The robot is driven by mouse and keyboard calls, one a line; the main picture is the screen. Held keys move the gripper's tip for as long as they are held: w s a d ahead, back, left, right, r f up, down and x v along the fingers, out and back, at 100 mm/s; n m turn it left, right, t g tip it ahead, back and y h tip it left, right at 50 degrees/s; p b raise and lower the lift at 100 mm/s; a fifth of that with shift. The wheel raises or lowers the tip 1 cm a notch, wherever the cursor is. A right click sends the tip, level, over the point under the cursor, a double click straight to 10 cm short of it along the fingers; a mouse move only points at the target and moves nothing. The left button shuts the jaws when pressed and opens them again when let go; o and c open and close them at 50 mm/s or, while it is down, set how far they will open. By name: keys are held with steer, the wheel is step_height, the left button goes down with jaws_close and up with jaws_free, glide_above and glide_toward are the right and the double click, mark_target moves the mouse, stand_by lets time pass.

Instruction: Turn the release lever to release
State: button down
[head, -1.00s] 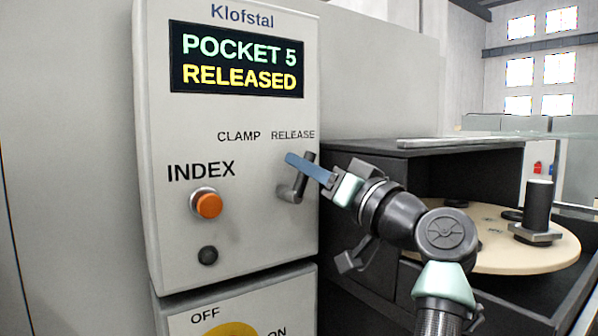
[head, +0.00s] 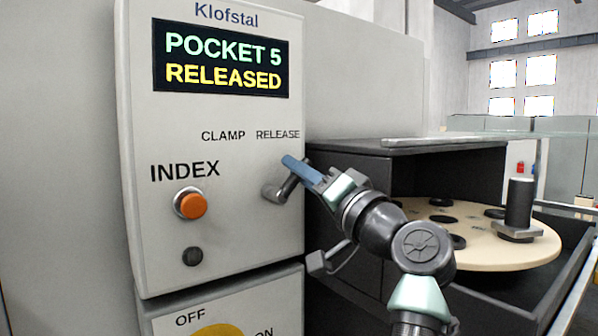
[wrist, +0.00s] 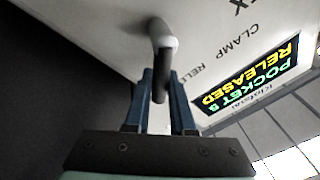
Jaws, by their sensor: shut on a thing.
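The release lever (head: 276,190) is a grey crank on the front panel, below the CLAMP and RELEASE labels. Its arm leans up and to the right, to the RELEASE side. My gripper (head: 296,167) reaches in from the right with its blue fingers at the lever's handle and hides part of it. In the wrist view the handle (wrist: 162,62) lies between the two fingers (wrist: 161,92), and my gripper is shut on it. The display (head: 221,61) reads POCKET 5 in green and RELEASED in yellow.
The orange INDEX button (head: 191,204) and a dark round knob (head: 193,257) are left of the lever. An OFF/ON switch (head: 219,330) is below. To the right, a round tan disc (head: 478,245) carries a black upright holder (head: 519,203) beside a dark housing (head: 345,170).

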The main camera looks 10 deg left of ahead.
steer(key=shift+f, duration=0.2)
steer(key=c, duration=0.8)
jaws_free()
steer(key=shift+r, duration=0.1)
steer(key=shift+o, duration=0.2)
steer(key=b+v, duration=0.6)
steer(key=v, duration=0.7)
